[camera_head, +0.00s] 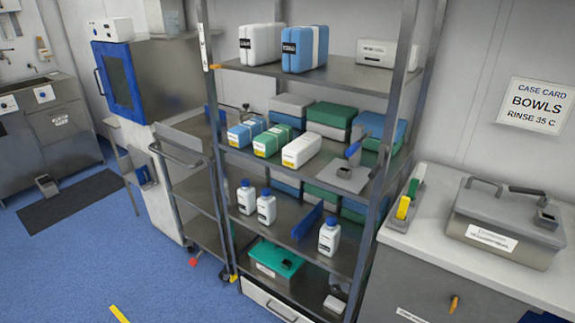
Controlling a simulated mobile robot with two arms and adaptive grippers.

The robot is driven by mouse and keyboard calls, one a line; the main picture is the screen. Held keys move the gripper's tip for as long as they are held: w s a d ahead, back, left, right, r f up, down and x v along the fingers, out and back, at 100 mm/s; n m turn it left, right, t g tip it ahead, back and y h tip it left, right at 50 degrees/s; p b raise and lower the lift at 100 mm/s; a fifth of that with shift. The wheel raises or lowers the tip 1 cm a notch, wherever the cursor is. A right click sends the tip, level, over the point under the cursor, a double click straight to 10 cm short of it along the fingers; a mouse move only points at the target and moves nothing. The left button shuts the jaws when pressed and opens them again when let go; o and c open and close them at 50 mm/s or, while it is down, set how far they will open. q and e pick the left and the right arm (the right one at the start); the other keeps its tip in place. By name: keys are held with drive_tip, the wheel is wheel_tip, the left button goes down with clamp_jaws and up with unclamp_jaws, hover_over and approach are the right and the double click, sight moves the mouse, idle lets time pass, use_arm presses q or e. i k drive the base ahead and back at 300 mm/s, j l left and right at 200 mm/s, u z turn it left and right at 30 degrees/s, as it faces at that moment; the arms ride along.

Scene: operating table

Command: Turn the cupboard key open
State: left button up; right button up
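A small orange key (453,304) sticks out from the grey front of the cupboard (405,285) at the lower right. It looks roughly upright with a slight tilt, but it is too small to tell its exact turn. A white label (411,315) is on the cupboard front to the left of the key. The bottom of the cupboard front is cut off by the picture edge. Neither of my grippers shows in the head view.
On the cupboard's white top (440,245) stand a grey lidded case (505,225) and a holder with yellow and green items (408,200). A metal shelf rack (300,170) with packs and bottles stands left of it. Blue floor (60,270) is open at lower left.

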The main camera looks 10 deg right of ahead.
sight(455, 299)
drive_tip(key=z, duration=1.3)
